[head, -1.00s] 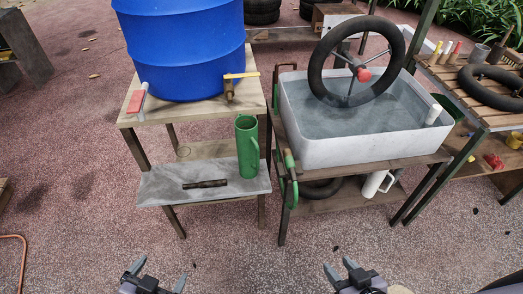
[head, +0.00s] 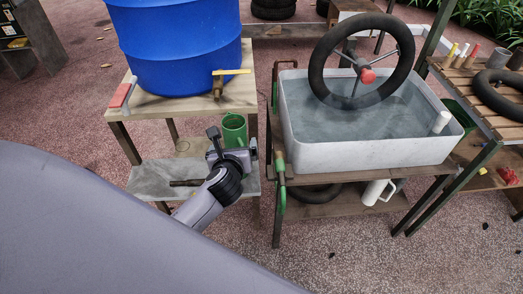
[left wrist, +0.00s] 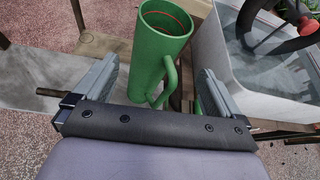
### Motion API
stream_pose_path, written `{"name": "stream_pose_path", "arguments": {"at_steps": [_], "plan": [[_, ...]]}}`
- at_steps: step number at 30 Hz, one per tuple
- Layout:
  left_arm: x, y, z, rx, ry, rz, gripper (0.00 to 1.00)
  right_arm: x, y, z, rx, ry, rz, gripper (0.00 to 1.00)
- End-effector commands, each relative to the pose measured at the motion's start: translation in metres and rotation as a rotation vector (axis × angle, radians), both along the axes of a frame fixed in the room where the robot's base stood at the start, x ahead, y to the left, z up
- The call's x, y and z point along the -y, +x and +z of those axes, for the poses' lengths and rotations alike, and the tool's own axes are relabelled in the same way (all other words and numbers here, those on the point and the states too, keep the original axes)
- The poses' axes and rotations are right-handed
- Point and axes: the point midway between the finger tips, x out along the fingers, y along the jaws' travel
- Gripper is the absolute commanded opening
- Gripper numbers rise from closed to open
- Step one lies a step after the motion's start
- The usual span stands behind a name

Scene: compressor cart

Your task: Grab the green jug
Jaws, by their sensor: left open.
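The green jug (head: 233,123) stands upright on the grey lower shelf (head: 150,176) below the blue barrel. Its rim and upper body show in the head view; my left gripper hides the lower part. My left gripper (head: 233,141) is open and close in front of the jug. In the left wrist view the green jug (left wrist: 158,48) rises between and beyond the open fingers of my left gripper (left wrist: 157,75), with its handle on the right side towards the right finger. I cannot tell whether a finger touches it. My right gripper is out of view.
The blue barrel (head: 175,45) with a tap (head: 218,88) stands on the shelf above. A dark rod (head: 186,183) lies left of the jug. The water tub (head: 375,150) stands close on the right, with a green-handled tool (head: 281,190) at its stand. A white jug (head: 378,191) is below.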

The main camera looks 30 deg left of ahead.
Motion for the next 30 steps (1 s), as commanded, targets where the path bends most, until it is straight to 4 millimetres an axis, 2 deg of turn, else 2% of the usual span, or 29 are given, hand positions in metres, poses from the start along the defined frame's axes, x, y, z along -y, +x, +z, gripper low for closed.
{"name": "stream_pose_path", "arguments": {"at_steps": [6,14,24,30], "plan": [[-0.008,0.010,0.009,-0.032,0.123,-0.017,0.98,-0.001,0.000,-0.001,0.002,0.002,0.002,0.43],[-0.018,0.028,0.002,-0.031,0.124,-0.017,0.98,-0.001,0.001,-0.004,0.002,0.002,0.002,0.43],[-0.036,0.062,-0.010,-0.032,0.121,-0.017,0.98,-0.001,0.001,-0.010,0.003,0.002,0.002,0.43],[-0.039,0.068,-0.012,-0.032,0.121,-0.018,0.98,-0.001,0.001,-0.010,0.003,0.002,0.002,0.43]]}}
